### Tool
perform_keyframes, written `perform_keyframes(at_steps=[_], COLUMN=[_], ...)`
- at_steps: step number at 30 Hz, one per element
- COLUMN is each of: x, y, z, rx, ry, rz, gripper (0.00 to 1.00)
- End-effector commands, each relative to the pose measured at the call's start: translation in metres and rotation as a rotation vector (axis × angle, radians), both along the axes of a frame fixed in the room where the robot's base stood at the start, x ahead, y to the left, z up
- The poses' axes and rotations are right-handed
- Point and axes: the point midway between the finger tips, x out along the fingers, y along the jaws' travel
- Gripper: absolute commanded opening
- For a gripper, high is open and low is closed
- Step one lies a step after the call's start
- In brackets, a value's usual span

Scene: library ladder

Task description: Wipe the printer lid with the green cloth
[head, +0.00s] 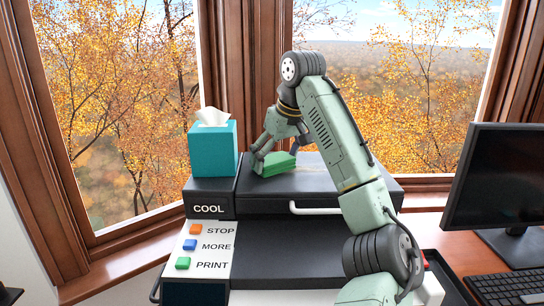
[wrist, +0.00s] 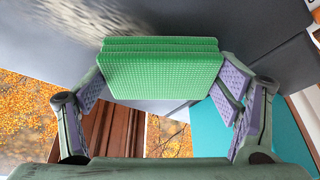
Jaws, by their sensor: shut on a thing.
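The green cloth (head: 274,163) is a folded, textured block in the head view, at the left part of the printer lid. My gripper (head: 266,155) is shut on it from above. In the wrist view the cloth (wrist: 160,72) sits between the two finger pads of my gripper (wrist: 160,90). The printer lid (head: 320,182) is a dark grey flat panel with a white handle at its front edge. The cloth is at the lid surface; whether it presses on it is hard to tell. A pale speckled patch (wrist: 85,25) shows on the dark surface in the wrist view.
A teal tissue box (head: 213,150) stands just left of the lid, on a dark block marked COOL. A monitor (head: 500,185) and keyboard (head: 510,287) are at the right. Windows stand behind.

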Motion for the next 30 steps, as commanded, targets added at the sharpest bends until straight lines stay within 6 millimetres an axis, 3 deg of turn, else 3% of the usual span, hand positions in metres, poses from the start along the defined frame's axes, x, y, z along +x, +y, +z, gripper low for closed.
perform_keyframes(at_steps=[6, 30], x=[0.0, 0.0], y=[-0.021, -0.066], z=[0.001, -0.002], rx=[0.002, 0.001], ry=[0.0, 0.002], rz=[-0.001, -0.001], gripper=[0.55, 0.55])
